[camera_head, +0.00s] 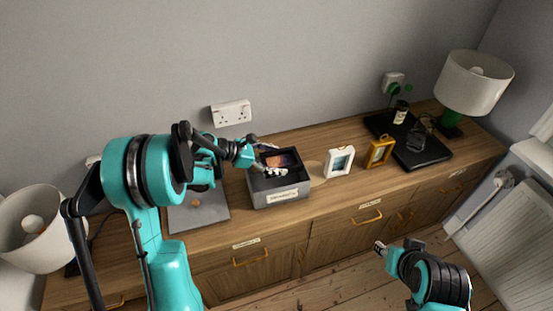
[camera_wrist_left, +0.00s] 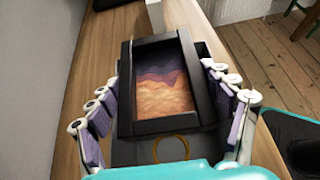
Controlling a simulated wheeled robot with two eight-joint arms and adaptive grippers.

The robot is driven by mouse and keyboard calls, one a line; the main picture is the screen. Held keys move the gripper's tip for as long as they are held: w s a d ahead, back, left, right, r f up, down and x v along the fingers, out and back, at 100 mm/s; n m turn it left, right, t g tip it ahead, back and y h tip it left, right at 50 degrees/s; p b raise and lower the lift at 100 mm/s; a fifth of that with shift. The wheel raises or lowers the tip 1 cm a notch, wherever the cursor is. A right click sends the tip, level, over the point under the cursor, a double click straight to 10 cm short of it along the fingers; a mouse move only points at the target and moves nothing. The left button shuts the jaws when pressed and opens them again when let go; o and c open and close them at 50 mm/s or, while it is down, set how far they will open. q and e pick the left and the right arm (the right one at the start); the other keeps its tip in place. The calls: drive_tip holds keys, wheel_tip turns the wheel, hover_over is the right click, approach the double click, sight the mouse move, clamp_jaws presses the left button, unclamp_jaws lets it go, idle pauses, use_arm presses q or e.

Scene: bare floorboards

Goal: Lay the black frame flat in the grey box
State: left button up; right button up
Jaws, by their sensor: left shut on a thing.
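The black frame (camera_wrist_left: 125,88) holds a purple and orange picture. In the left wrist view it sits between the fingers of my left gripper, which is shut on it. In the head view the frame's picture (camera_head: 284,159) shows at the opening of the grey box (camera_head: 291,194). My left gripper (camera_head: 271,160) is over the box, with fingers at its near and far sides. The fingers hide part of the frame, so I cannot tell whether it touches the box floor. My right gripper (camera_head: 381,248) is low, in front of the cabinet, away from the box; its jaw opening is unclear.
A white frame (camera_head: 331,164) and a gold frame (camera_head: 370,153) stand right of the box on the wooden cabinet (camera_head: 230,241). A black tray (camera_head: 430,159) with a jar and glass lies farther right. A grey flat panel (camera_head: 199,218) lies left. Lamps stand at both ends.

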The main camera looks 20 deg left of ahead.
use_arm(q)
drive_tip(key=b, duration=0.7)
hover_over(277, 182)
drive_tip(key=s, duration=0.2)
wheel_tip(277, 182, down, 8)
drive_tip(key=shift+w+d+f, duration=0.1)
drive_tip(key=shift+w+f, duration=0.05)
drive_tip(key=shift+f, duration=0.05)
drive_tip(key=shift+s+d+f, duration=0.2)
drive_tip(key=shift+s+f, duration=0.25)
drive_tip(key=shift+f, duration=0.35)
drive_tip(key=o, duration=1.3)
drive_tip(key=shift+d, duration=0.1)
drive_tip(key=shift+s+f, duration=0.1)
drive_tip(key=v, duration=0.3)
drive_tip(key=w+v, duration=0.1)
drive_tip(key=v, duration=0.3)
drive_tip(key=shift+h, duration=0.4)
drive_tip(key=shift+s+a+r, duration=0.45)
drive_tip(key=shift+a+r, duration=0.2)
drive_tip(key=shift+r, duration=0.15)
drive_tip(key=shift+s+a+r, duration=0.45)
drive_tip(key=shift+a+r, duration=0.2)
drive_tip(key=shift+r, duration=0.15)
drive_tip(key=shift+s+a+r, duration=0.45)
drive_tip(key=shift+a+r, duration=0.25)
drive_tip(key=shift+r, duration=0.1)
